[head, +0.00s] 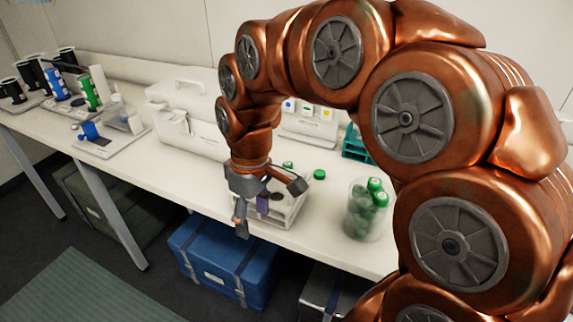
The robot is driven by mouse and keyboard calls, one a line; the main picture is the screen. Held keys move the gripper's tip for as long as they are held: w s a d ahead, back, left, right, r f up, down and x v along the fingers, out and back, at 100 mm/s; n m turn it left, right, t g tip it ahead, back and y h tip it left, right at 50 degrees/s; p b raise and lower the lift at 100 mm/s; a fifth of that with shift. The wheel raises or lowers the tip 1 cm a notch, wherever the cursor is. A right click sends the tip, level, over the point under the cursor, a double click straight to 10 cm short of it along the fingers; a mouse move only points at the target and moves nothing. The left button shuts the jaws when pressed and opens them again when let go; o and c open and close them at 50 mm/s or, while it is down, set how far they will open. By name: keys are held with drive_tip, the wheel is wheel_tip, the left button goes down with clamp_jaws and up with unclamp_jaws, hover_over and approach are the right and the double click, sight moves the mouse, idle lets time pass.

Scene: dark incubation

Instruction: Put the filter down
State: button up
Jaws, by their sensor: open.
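My gripper (268,206) points down at the front edge of the white bench, with its fingers spread apart. A small purple piece (262,204), possibly the filter, shows between the fingers. It stands over or in a white tray (290,218), and I cannot tell which, nor whether a finger touches it. A dark round spot shows in the tray just behind it. My gripper hides part of the tray.
A clear jar of green-capped vials (358,222) stands right of the tray. A loose green cap (319,174) lies behind. A white case (190,100) is at the back. Left are a small platform (118,145) and several cylinders. Blue crate (205,262) below the bench.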

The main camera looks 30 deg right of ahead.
drive_tip(key=w+d+n, duration=0.1)
drive_tip(key=w+d, duration=0.3)
drive_tip(key=w, duration=0.2)
drive_tip(key=w+d+n+t, duration=0.1)
drive_tip(key=w+d, duration=0.4)
drive_tip(key=w, duration=0.1)
drive_tip(key=w+d+n+p, duration=0.1)
drive_tip(key=w+d+n, duration=0.1)
drive_tip(key=w+d, duration=0.3)
drive_tip(key=shift+w+r, duration=0.1)
drive_tip(key=shift+w, duration=0.3)
hover_over(288, 162)
drive_tip(key=shift+s+a+f+n+t, duration=0.15)
drive_tip(key=shift+s+a+f+n, duration=0.1)
drive_tip(key=shift+f, duration=0.3)
drive_tip(key=shift+s+a+f+n+t, duration=0.15)
drive_tip(key=shift+a+f, duration=0.05)
drive_tip(key=shift+f, duration=0.3)
drive_tip(key=shift+w+d+f+p, duration=0.1)
drive_tip(key=shift+d+f+p, duration=0.25)
drive_tip(key=shift+d+f, duration=0.05)
drive_tip(key=shift+a+f, duration=0.1)
drive_tip(key=shift+f, duration=0.85)
drive_tip(key=shift+w+f+p, duration=0.15)
drive_tip(key=shift+f+p, duration=0.5)
drive_tip(key=shift+f, duration=0.7)
drive_tip(key=shift+w+f+p, duration=0.1)
drive_tip(key=shift+f+p, duration=0.55)
drive_tip(key=shift+f, duration=0.7)
drive_tip(key=c, duration=0.9)
